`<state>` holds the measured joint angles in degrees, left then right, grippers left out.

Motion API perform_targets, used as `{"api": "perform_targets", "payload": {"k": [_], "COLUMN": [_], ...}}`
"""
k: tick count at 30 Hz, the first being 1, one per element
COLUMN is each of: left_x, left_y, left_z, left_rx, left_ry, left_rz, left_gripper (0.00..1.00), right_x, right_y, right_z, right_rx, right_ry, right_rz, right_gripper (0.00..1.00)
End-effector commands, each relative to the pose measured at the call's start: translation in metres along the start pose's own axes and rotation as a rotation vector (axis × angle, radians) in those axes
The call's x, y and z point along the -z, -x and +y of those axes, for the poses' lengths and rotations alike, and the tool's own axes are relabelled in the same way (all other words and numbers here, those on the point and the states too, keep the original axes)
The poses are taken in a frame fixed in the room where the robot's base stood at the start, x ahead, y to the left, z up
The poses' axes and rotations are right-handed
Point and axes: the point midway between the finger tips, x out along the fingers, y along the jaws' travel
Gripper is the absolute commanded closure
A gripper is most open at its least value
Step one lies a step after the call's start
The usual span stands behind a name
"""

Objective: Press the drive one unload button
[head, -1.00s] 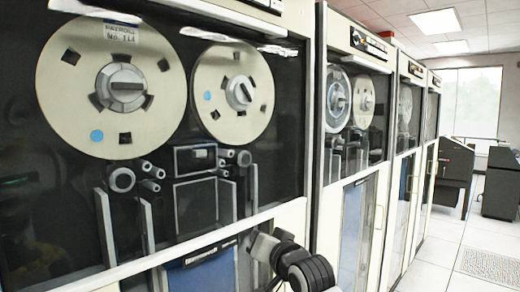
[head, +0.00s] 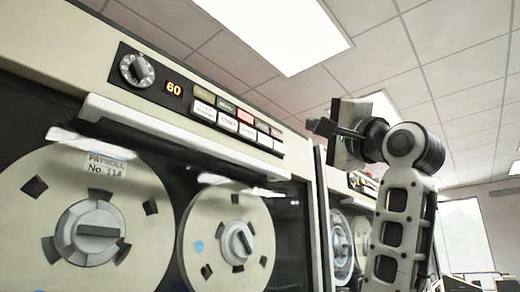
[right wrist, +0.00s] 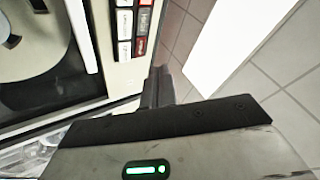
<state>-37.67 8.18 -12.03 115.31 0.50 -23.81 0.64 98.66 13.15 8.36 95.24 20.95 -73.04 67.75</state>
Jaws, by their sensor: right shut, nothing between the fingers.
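The control panel (head: 200,100) of the nearest tape drive runs along its top edge in the head view. The button labels are too small to read surely, so I cannot tell which is unload. My right gripper (head: 318,126) is shut and empty, raised to the right of the panel and apart from it. In the right wrist view its fingers (right wrist: 158,84) show below the white buttons (right wrist: 124,24). My left gripper is out of view.
A pale handle bar (head: 180,135) juts out below the panel. Two tape reels, one labelled Payroll (head: 90,220), sit behind the glass. Another drive (head: 345,240) stands to the right, partly behind my right arm. Open air lies right of the panel.

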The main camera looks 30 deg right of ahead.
Motion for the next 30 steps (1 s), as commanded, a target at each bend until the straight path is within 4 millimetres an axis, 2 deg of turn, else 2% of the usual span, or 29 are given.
{"api": "perform_targets", "payload": {"k": [3, 14, 30], "left_x": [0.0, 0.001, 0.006], "left_y": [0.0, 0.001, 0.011], "left_z": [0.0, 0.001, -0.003], "left_rx": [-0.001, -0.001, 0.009], "left_ry": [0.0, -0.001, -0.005], "left_rz": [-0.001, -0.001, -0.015], "left_gripper": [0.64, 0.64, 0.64], "right_x": [0.002, 0.0, -0.029], "right_y": [0.002, -0.001, -0.056], "right_z": [-0.006, -0.004, 0.023], "right_rx": [0.008, 0.006, 0.004], "right_ry": [-0.009, -0.007, -0.007], "right_rz": [0.001, 0.0, -0.001], "right_gripper": [1.0, 1.0, 1.0]}}
